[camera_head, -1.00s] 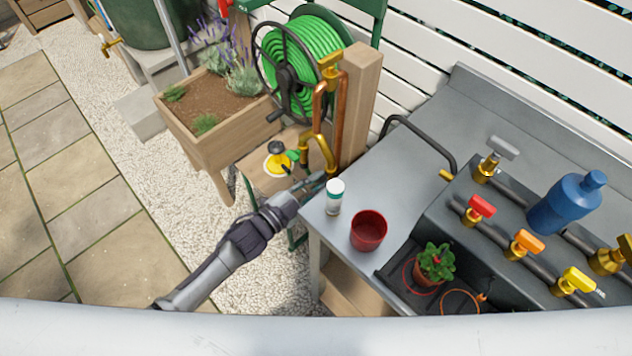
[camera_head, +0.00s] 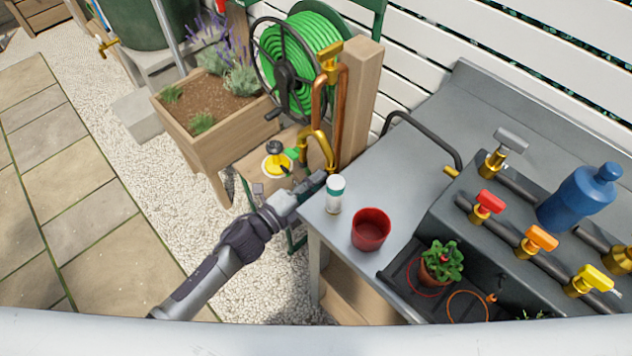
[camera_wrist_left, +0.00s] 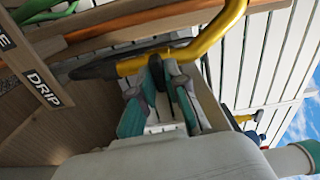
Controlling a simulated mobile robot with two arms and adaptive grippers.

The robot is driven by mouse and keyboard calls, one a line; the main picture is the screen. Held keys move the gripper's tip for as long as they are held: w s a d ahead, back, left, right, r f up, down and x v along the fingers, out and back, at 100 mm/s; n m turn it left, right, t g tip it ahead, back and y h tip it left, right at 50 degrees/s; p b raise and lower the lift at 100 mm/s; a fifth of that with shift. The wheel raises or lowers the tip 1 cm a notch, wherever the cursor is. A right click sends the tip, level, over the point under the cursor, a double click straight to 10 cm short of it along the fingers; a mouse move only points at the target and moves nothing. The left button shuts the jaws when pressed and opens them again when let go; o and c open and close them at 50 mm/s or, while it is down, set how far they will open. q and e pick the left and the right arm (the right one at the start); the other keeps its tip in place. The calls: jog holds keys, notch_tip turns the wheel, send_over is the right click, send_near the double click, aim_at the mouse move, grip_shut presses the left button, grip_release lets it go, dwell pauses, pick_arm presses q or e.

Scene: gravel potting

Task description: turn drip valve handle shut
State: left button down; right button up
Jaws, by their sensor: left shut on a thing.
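My left gripper (camera_head: 316,182) reaches in from the left to the foot of the wooden post, below the curved yellow pipe (camera_head: 320,136) and beside the copper pipe (camera_head: 342,115). In the left wrist view its fingers (camera_wrist_left: 166,76) are closed together just under the yellow pipe (camera_wrist_left: 205,42), near a dark tapered piece (camera_wrist_left: 95,69). A DRIP label (camera_wrist_left: 43,88) is on the wood at the left. The gripper is shut on what seems to be the drip valve handle, mostly hidden by the fingers. My right gripper is not in view.
A white bottle with a green cap (camera_head: 335,193) and a red pot (camera_head: 370,230) stand close on the grey bench (camera_head: 420,150). A yellow-based object (camera_head: 277,165) sits left of the post. A green hose reel (camera_head: 300,60) is behind. Several coloured valves line the right.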

pick_arm(q)
jog(key=shift+m, duration=0.5)
jog(key=c, duration=1.2)
grip_release()
jog(key=v, duration=1.2)
